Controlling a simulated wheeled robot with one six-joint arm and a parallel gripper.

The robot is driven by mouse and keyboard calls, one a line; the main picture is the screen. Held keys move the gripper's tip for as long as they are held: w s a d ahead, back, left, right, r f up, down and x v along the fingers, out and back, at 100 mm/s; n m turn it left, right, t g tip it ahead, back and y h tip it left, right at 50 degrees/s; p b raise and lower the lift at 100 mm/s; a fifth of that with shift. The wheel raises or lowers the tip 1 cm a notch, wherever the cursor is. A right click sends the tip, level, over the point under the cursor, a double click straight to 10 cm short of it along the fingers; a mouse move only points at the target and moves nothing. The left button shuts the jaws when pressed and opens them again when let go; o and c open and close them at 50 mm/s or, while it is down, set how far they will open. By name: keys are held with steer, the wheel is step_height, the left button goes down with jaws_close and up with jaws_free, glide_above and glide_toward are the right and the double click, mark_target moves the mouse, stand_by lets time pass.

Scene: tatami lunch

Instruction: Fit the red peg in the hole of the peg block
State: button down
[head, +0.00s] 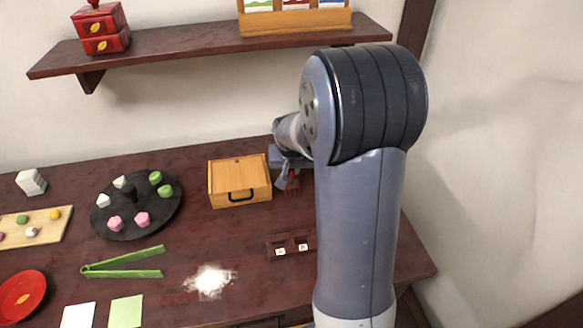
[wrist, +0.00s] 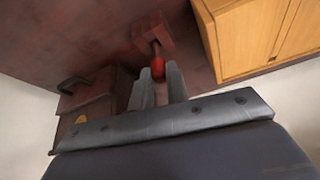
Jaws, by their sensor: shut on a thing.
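My gripper (wrist: 158,82) is shut on the red peg (wrist: 158,68), which shows between the fingertips in the wrist view. The reddish-brown peg block (wrist: 153,27) lies on the table just beyond the peg's far end. A dark spot shows between peg and block; I cannot tell whether the peg touches the block or is in its hole. In the head view my gripper (head: 283,181) is low over the table, right of the wooden box, with a small red shape, probably the peg block (head: 293,187), beside it. My arm hides part of this area.
A light wooden box (head: 238,182) with a black handle stands close left of my gripper. A dark red box with a handle (wrist: 92,97) is near the fingers in the wrist view. A small dark tray (head: 291,246) lies in front. A shelf (head: 210,48) hangs above.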

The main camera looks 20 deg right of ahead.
mark_target(292, 175)
steer(key=shift+f+b, duration=1.35)
steer(key=shift+f, duration=0.3)
steer(key=c, duration=1.3)
jaws_free()
steer(key=shift+r, duration=0.1)
steer(key=p+v, duration=0.1)
steer(key=v, duration=0.9)
steer(key=shift+s+r, duration=0.2)
steer(key=shift+r, duration=0.1)
steer(key=shift+a, duration=0.1)
